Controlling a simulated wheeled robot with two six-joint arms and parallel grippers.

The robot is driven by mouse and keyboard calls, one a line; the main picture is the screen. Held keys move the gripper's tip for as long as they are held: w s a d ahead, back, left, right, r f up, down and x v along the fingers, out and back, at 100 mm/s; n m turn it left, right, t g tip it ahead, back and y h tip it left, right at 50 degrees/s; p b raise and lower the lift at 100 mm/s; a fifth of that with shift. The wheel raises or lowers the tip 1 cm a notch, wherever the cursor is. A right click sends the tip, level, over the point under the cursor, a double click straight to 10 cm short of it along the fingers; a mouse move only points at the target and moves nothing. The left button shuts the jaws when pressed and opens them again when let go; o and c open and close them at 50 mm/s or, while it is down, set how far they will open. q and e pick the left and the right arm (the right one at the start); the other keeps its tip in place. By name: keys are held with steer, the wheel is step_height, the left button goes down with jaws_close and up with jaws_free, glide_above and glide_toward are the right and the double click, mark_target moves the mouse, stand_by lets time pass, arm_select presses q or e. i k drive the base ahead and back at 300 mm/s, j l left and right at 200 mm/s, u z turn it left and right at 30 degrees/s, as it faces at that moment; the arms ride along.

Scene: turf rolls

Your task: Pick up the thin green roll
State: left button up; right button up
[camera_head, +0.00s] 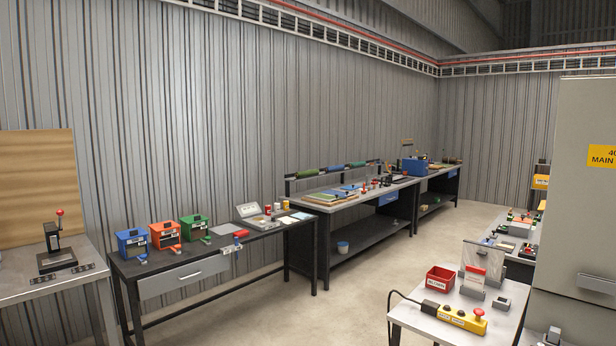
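Several small rolls sit in a row on a dark rail above the back edge of a workbench by the far wall. A green roll (305,171) is on the left part of the rail. A blue roll (335,167) is beside it, and another green roll (357,164) is further right. They are far off and small, so I cannot tell for certain which green one is thinner. Neither of my grippers is in view.
The rolls' workbench (330,205) holds flat sheets and small tools. A nearer black table (200,262) carries blue, orange and green boxes. A white table (455,325) with a yellow switch box (455,317) and a grey cabinet (590,200) stand right. Floor between is clear.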

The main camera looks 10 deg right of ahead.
mark_target(307, 173)
steer(key=i+z, duration=0.15)
steer(key=i+u, duration=0.15)
steer(key=i, duration=0.55)
steer(key=i+u, duration=0.15)
steer(key=i, duration=0.5)
steer(key=i+l+u, duration=0.2)
steer(key=i, duration=0.5)
steer(key=i+z, duration=0.15)
steer(key=i, duration=0.35)
steer(key=i+j+z, duration=0.1)
steer(key=i, duration=0.4)
steer(key=i+j+z, duration=0.15)
steer(key=i, duration=0.3)
steer(key=i+l+z, duration=0.25)
steer(key=i+z, duration=0.7)
steer(key=i, duration=0.2)
steer(key=i+j+z, duration=0.25)
steer(key=i+z, duration=0.45)
steer(key=i, duration=1.75)
steer(key=i+j+u, duration=0.1)
steer(key=i+u, duration=0.4)
steer(key=i, duration=0.2)
steer(key=i+l+u, duration=0.2)
steer(key=i+u, duration=0.3)
steer(key=i, duration=0.2)
steer(key=i+u, duration=0.5)
steer(key=k+l, duration=0.05)
steer(key=k, duration=0.05)
